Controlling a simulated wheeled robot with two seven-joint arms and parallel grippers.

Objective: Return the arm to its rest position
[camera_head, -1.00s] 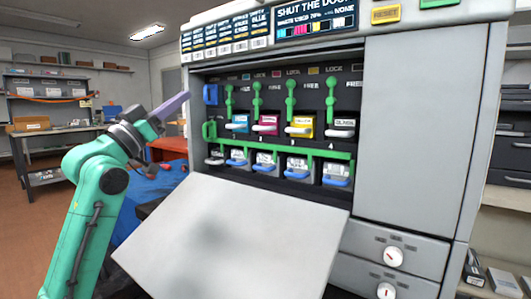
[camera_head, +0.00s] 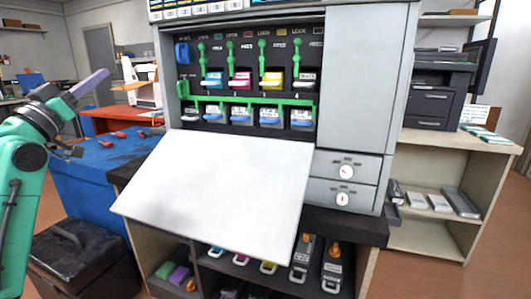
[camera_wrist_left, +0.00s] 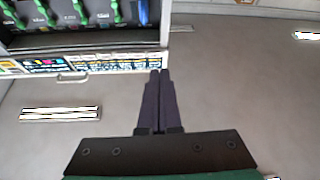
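My left arm comes in at the left edge of the head view. Its gripper (camera_head: 103,74) has purple fingers that point up and right, in the air left of the grey printer (camera_head: 362,90) and apart from it. In the left wrist view the two dark fingers (camera_wrist_left: 160,74) lie together with nothing between them. The printer's front door (camera_head: 225,190) hangs open and slopes down toward me. Inside are coloured cartridges, including a yellow one (camera_head: 272,78), with green levers above and a green bar below. My right gripper is not in view.
A blue-covered table (camera_head: 85,165) with red-handled tools and a black case (camera_head: 80,260) stand at the left. A shelf below the printer holds several cartridges. A beige shelf unit (camera_head: 425,238) and a dark office printer (camera_head: 440,95) are at the right.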

